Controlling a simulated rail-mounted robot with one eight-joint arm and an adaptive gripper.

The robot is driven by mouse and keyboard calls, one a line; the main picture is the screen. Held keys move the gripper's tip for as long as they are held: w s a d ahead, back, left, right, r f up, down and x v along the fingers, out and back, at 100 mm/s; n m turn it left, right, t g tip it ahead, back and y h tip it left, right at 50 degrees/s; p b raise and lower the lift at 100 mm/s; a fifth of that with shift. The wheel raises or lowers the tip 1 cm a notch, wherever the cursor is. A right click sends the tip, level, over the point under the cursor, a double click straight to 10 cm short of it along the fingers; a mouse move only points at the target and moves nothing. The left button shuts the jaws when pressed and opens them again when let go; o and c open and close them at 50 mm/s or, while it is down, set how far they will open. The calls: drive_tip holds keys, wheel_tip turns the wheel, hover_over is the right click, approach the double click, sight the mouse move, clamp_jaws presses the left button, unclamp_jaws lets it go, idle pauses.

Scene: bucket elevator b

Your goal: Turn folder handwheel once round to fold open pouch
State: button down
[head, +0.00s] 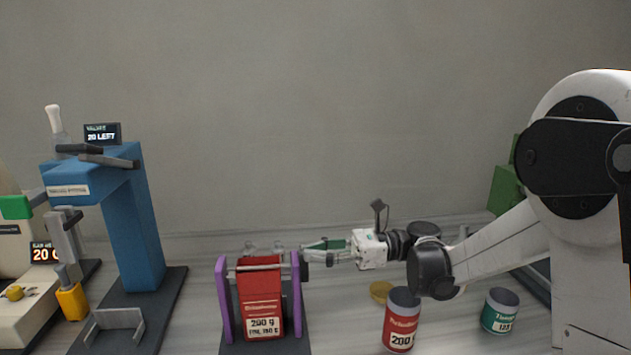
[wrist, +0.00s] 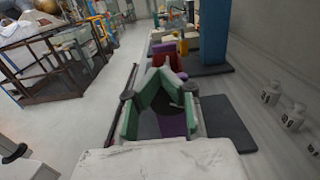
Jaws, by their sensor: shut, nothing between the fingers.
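The folder (head: 225,310) has two purple side plates on a dark base. A red pouch (head: 262,295) marked 200 g stands upright between them, with a metal bar across its upper front. A dark part (head: 304,268) at the right plate looks like the handwheel seen edge-on. In the wrist view a dark disc (wrist: 172,103), probably the same wheel, shows between and beyond my green fingers, partly hidden. My gripper (head: 308,246) is shut and empty, pointing left, with its tips close to the top of the right plate. I cannot tell whether it touches the wheel.
A blue press (head: 135,220) stands left of the folder, with a small display reading 20 LEFT (head: 102,134). The wall behind is bare.

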drive_tip(key=shift+s+f+b, duration=0.15)
drive_tip(key=shift+s+b, duration=0.2)
drive_tip(key=shift+s, duration=0.15)
drive_tip(key=shift+d+r, duration=0.1)
drive_tip(key=shift+r, duration=0.1)
idle(0.3)
drive_tip(key=d, duration=0.6)
drive_tip(key=shift+w+r, duration=0.2)
drive_tip(key=shift+w, duration=0.1)
idle(0.4)
drive_tip(key=a+n+p, duration=0.3)
drive_tip(key=a+n, duration=0.3)
drive_tip(key=shift+s+f+p, duration=0.3)
drive_tip(key=shift+f, duration=0.05)
idle(0.5)
